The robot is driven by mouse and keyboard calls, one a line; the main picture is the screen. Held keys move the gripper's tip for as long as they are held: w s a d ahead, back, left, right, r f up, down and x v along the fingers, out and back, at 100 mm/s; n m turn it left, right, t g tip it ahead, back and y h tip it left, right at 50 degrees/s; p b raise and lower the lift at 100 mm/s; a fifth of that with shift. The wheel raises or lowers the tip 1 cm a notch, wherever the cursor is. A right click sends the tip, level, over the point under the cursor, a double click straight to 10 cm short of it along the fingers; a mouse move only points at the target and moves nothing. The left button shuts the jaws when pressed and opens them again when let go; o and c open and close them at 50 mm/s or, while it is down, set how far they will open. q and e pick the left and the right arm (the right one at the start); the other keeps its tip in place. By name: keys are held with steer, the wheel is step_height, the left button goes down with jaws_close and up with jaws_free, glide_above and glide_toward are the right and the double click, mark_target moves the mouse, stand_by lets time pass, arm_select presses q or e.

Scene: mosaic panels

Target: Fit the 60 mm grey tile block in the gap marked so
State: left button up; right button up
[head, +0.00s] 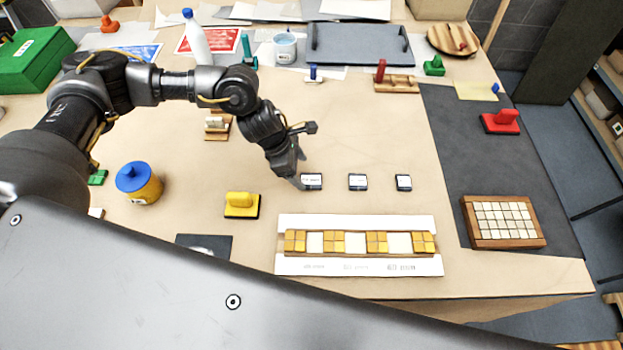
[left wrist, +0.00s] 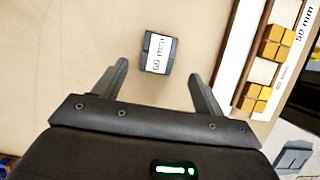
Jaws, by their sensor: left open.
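The left of three dark tile blocks with white labels (head: 312,181) stands on the table; in the left wrist view its label seems to read 60 mm (left wrist: 157,53). My left gripper (head: 298,178) is open beside it; in the left wrist view the block lies ahead of and between the spread fingers (left wrist: 160,82), with nothing held. The other two blocks, a middle one (head: 358,182) and a right one (head: 403,183), stand in a row. The mosaic panel (head: 358,221) has three pale gaps between yellow tiles. The right gap's mark (head: 401,267) looks like 60 mm; the left mark is blurred.
A yellow-handled block (head: 242,205) stands left of the panel. A blue-lidded jar (head: 138,183) is further left. A wooden tile tray (head: 503,222) sits on the dark mat at right. The table between blocks and panel is clear.

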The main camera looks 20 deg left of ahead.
mark_target(310, 180)
arm_select(q)
steer(key=p+x, duration=0.2)
steer(key=x, duration=0.2)
steer(key=shift+w+d+f+p, duration=0.1)
steer(key=shift+w+d+p, duration=0.05)
steer(key=shift+w+p, duration=0.15)
steer(key=shift+d+f, duration=0.15)
steer(key=shift+f, duration=0.2)
steer(key=c, duration=1.1)
